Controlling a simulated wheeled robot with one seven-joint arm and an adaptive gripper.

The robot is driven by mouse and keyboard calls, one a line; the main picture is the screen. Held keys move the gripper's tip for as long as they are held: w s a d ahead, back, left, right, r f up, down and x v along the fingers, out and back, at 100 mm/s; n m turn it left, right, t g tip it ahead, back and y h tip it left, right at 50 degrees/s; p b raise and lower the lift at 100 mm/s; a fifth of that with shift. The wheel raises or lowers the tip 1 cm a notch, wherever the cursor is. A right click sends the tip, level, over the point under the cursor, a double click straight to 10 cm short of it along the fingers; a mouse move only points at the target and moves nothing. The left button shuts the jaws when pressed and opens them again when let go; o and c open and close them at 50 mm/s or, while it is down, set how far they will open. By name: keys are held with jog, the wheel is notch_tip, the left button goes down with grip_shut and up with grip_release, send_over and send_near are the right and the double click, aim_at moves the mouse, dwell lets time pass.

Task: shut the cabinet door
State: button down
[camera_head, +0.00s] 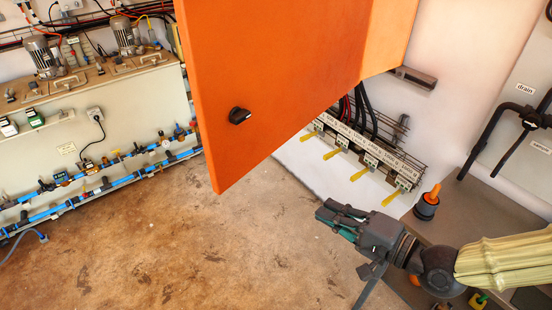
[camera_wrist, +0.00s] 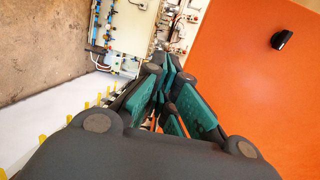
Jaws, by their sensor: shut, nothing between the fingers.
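The orange cabinet door (camera_head: 270,80) stands open, swung out from the cabinet, with a black knob (camera_head: 239,116) near its lower left edge. The orange cabinet side (camera_head: 391,35) shows to the right of the door. In the wrist view the door (camera_wrist: 245,75) fills the right side, with its knob (camera_wrist: 282,39) at upper right. My gripper (camera_head: 326,218) is to the right of and below the door's lower corner in the head view, apart from it. Its green-padded fingers (camera_wrist: 165,62) are together in the wrist view, with nothing between them.
A bench with motors and blue pipes (camera_head: 95,170) is at left. The brown floor (camera_head: 170,240) is clear.

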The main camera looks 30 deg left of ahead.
notch_tip(320, 180, up, 6)
jog(key=r+y, duration=0.1)
jog(key=p, duration=0.5)
send_near(264, 155)
jog(key=shift+n+g, duration=0.3)
jog(key=shift+n, duration=0.1)
jog(key=shift+w+a+f, duration=0.1)
jog(key=shift+w+a, duration=0.15)
jog(key=shift+a, duration=0.9)
jog(key=shift+w+a, duration=0.25)
jog(key=shift+a, duration=0.9)
jog(key=shift+w+a+f+p, duration=0.15)
jog(key=shift+a+p, duration=0.3)
jog(key=shift+a, duration=0.75)
